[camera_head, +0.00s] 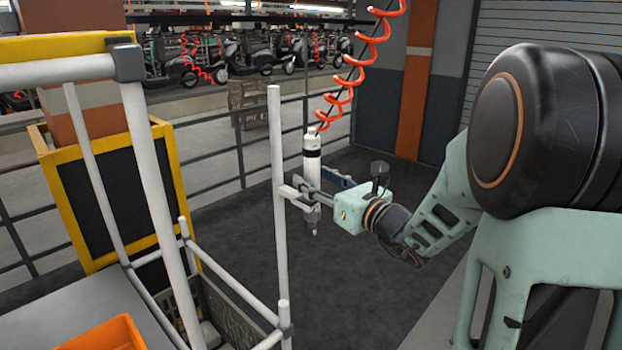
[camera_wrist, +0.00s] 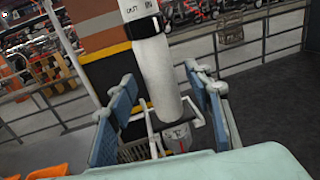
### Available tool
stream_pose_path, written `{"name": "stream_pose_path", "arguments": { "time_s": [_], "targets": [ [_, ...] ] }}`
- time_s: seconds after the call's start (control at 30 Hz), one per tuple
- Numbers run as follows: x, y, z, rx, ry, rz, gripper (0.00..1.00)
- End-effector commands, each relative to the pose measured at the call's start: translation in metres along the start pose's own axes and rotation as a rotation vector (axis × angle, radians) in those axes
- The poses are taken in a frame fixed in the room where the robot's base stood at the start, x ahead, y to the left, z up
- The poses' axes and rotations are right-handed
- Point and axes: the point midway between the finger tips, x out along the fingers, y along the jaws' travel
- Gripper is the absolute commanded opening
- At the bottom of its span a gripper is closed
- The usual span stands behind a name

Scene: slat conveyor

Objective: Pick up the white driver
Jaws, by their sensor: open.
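The white driver (camera_head: 312,160) hangs upright from an orange coiled hose, in the middle of the head view. It is a white cylinder with a black band and a narrower grey lower end. In the wrist view the driver (camera_wrist: 155,70) stands between the blue-padded fingers of my gripper (camera_wrist: 163,115). My gripper (camera_head: 322,192) is open, reaching in from the right at the driver's lower body. There is a visible gap on the left side; I cannot tell whether the right finger touches it. The driver's lower tip is partly hidden in the wrist view.
A white tubular frame (camera_head: 277,180) has a post just left of the driver. The orange coiled hose (camera_head: 352,78) runs up from it. A yellow-framed black panel (camera_head: 100,190) and an orange bin (camera_head: 105,335) are at left. Dark floor (camera_head: 370,290) lies open below.

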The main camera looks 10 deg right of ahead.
Motion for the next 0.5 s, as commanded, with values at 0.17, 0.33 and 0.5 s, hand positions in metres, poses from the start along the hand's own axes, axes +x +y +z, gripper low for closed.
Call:
{"name": "stream_pose_path", "arguments": {
  "time_s": [0.17, 0.33, 0.5],
  "targets": [
    [0.0159, -0.0008, 0.0012, -0.001, -0.001, -0.001, 0.47],
    [0.0164, -0.0009, 0.0006, -0.002, -0.001, -0.001, 0.47],
    [0.0162, -0.0008, 0.0005, -0.002, -0.001, -0.001, 0.33]
  ]
}}
